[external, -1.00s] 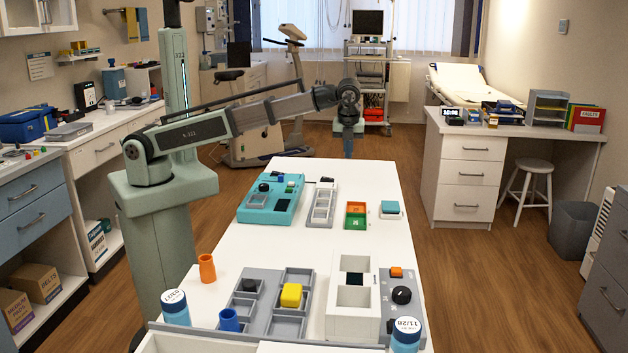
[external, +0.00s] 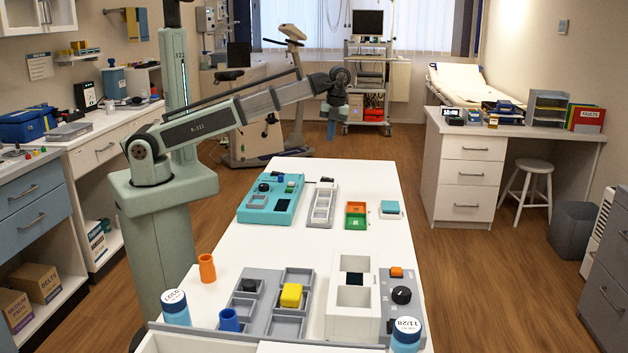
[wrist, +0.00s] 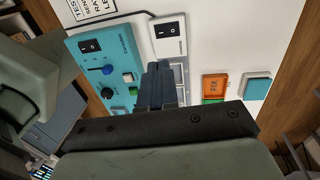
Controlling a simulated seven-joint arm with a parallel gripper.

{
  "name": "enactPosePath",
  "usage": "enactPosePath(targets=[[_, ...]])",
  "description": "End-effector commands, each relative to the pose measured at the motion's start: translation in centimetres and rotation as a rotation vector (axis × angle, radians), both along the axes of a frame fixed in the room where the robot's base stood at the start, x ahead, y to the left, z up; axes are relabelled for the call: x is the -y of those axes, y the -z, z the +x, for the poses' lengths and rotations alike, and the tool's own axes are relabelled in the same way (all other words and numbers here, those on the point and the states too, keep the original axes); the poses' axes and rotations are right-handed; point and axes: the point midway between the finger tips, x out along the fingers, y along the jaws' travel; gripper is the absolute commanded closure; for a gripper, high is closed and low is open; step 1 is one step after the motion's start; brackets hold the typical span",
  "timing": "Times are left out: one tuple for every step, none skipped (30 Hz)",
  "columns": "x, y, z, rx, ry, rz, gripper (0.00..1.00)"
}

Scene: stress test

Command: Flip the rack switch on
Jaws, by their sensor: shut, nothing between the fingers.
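The grey rack (external: 322,207) is a narrow strip with several slots, lying on the white table. A black rocker switch (wrist: 167,29) sits on the light block at the rack's far end; it shows small and dark in the external view (external: 327,180). I cannot tell which side of the rocker is pressed. My gripper (external: 332,132) is shut and empty, in the air above the table's far end. In the wrist view my closed fingers (wrist: 159,70) appear in front of the rack, just below the switch block, hiding part of the slots.
A teal control box (external: 270,199) with its own rocker (wrist: 89,46), knob and slider stands left of the rack. An orange and green tray (external: 356,216) and a teal-topped block (external: 391,209) lie right. Grey trays (external: 256,304) and a white box (external: 352,323) fill the near end.

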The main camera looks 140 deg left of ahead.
Motion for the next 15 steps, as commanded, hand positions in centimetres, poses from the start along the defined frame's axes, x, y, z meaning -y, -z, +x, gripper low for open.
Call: enactPosePath(targets=[[0.0, 0.0, 0.0, 0.000, 0.000, 0.000, 1.00], [0.0, 0.0, 0.0, -0.001, 0.000, 0.001, 1.00], [0.0, 0.0, 0.0, -0.001, 0.000, 0.001, 1.00], [0.0, 0.0, 0.0, -0.001, 0.000, 0.001, 1.00], [0.0, 0.0, 0.0, -0.001, 0.000, 0.001, 1.00], [0.0, 0.1, 0.0, -0.001, 0.000, 0.001, 1.00], [0.0, 0.2, 0.0, -0.001, 0.000, 0.001, 1.00], [0.0, 0.3, 0.0, -0.001, 0.000, 0.001, 1.00], [0.1, 0.5, 0.0, -0.001, 0.000, 0.001, 1.00], [0.1, 0.8, -0.1, -0.001, 0.000, 0.001, 1.00], [0.2, 1.1, -0.1, -0.001, 0.000, 0.001, 1.00], [0.2, 1.5, -0.2, -0.001, 0.000, 0.000, 1.00], [0.3, 1.8, -0.2, -0.001, 0.000, 0.000, 1.00], [0.4, 2.3, -0.3, -0.002, 0.000, -0.001, 1.00], [0.4, 2.9, -0.3, -0.002, 0.000, -0.001, 1.00]])
